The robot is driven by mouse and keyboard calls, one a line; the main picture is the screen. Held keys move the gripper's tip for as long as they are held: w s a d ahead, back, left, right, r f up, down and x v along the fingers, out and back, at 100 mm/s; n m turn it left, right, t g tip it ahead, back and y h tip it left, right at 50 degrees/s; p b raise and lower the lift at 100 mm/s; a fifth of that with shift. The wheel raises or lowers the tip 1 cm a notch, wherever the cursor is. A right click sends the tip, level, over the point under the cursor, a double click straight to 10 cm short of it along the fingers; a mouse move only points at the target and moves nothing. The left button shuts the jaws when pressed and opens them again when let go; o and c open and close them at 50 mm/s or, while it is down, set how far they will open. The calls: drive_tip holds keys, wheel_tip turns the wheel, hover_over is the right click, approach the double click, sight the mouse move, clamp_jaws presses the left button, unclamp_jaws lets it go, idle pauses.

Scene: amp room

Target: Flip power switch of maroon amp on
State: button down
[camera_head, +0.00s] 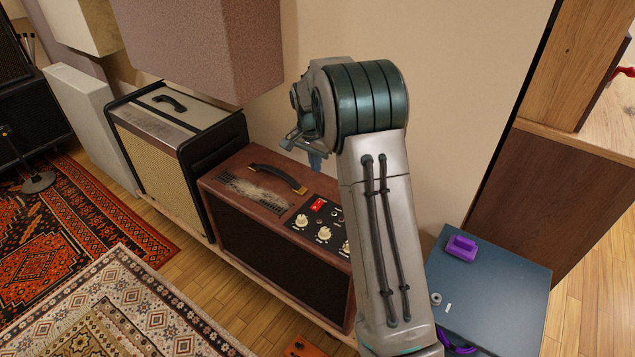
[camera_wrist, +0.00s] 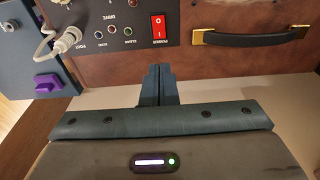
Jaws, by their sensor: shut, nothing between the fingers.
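The maroon amp (camera_head: 275,235) stands on a low ledge along the wall, with a black control panel on its top and a black handle (camera_head: 278,178). Its red power switch (camera_head: 318,204) sits on that panel; it also shows in the wrist view (camera_wrist: 158,29) with white marks. I cannot tell which way the switch is tipped. My gripper (camera_head: 315,160) hangs over the rear of the amp, partly hidden by my arm. In the wrist view, the fingers (camera_wrist: 158,70) are shut and empty, in line with the switch but apart from it in the picture.
A cream-fronted amp (camera_head: 150,150) stands left of the maroon one. A mauve panel (camera_head: 200,50) hangs above them. A blue case (camera_head: 490,285) with a purple block (camera_head: 461,248) is at right, beside a wooden cabinet (camera_head: 570,190). A plugged cable (camera_wrist: 65,40) rises near the panel knobs.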

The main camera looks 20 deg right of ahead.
sight(320, 201)
drive_tip(key=f+b, duration=0.1)
drive_tip(key=f, duration=0.3)
drive_tip(key=d+f+b, duration=0.1)
drive_tip(key=f, duration=0.4)
drive_tip(key=w+f+b, duration=0.1)
drive_tip(key=f, duration=0.3)
drive_tip(key=shift+d+f, duration=0.15)
drive_tip(key=shift+f, duration=0.05)
